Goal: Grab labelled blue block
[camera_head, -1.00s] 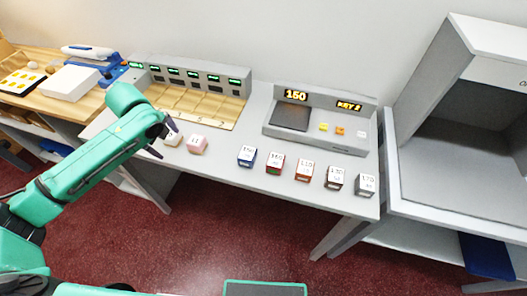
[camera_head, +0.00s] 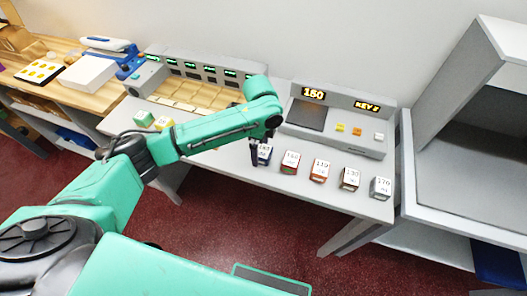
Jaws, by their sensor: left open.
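The blue block (camera_head: 265,156) stands on the grey counter, with a white labelled top whose number is partly hidden. It is the leftmost of the front row of blocks. My left gripper (camera_head: 254,150) is open and points down at the blue block, with a dark finger by its left side. The other finger is hard to make out, and I cannot tell whether either touches the block. My right gripper is not in view.
Labelled red (camera_head: 290,164), orange (camera_head: 319,171), dark (camera_head: 349,179) and grey (camera_head: 380,188) blocks stand to the right. Behind them is a console (camera_head: 340,118) reading 150 and KEY 2. A slotted rack (camera_head: 190,94) stands back left, partly behind my arm.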

